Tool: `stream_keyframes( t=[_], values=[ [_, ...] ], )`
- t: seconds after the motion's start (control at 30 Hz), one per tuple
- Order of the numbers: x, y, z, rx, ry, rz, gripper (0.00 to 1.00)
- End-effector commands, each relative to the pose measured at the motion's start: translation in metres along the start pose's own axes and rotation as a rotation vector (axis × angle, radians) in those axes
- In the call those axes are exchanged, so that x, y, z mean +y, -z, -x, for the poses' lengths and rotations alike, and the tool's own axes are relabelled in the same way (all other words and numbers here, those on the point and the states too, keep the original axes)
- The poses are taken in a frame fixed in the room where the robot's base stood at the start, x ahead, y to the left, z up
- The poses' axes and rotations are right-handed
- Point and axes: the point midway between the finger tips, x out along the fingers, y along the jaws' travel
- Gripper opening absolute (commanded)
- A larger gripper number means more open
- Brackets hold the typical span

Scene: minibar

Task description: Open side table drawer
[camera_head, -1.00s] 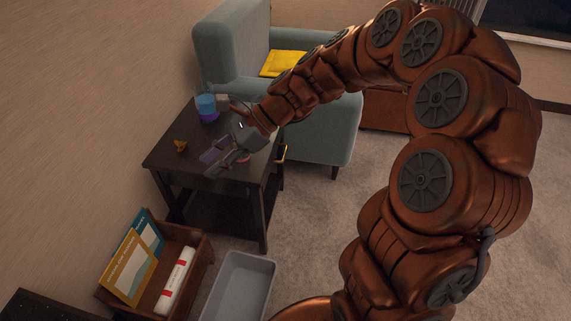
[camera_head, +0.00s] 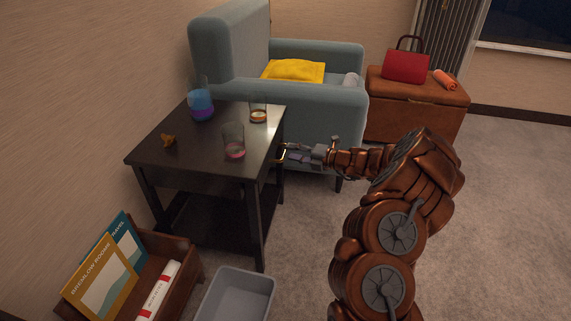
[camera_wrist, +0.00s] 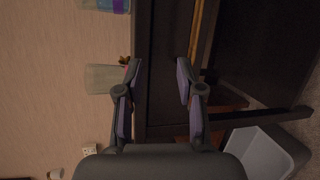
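The side table (camera_head: 190,150) is dark, with a low shelf, and stands against the wall. A gold handle (camera_head: 281,156) shows on its right-hand side, under the top; the drawer looks closed. My gripper (camera_head: 292,153) is level with the handle and very close to it; contact cannot be told. In the wrist view, turned sideways, my gripper (camera_wrist: 157,75) has its two fingers well apart, with the dark table front (camera_wrist: 165,40) between them. A gold-brown strip (camera_wrist: 203,30) runs beside the right finger; I cannot tell whether it is the handle.
A blue-purple glass (camera_head: 201,105), two clear glasses (camera_head: 234,140) (camera_head: 258,110) and a small orange-brown item (camera_head: 169,140) are on the tabletop. A blue armchair (camera_head: 320,110) stands behind. A grey bin (camera_head: 237,296) and magazine box (camera_head: 183,285) are in front.

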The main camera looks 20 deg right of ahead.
Motion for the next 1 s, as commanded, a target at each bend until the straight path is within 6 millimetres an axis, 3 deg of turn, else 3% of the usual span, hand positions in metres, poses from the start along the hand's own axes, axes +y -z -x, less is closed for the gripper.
stream_keyframes(
  t=[0.03,0.2,0.37,0.7,1.0],
  values=[
    [-0.021,-0.006,0.004,-0.025,0.008,-0.042,0.37],
    [-0.042,-0.021,0.012,-0.073,0.015,-0.112,0.37],
    [-0.044,-0.023,0.0,-0.077,0.016,-0.118,0.37],
    [-0.046,-0.025,-0.048,-0.075,0.016,-0.117,0.37],
    [-0.043,-0.028,-0.064,-0.077,0.016,-0.116,0.37]
  ],
)
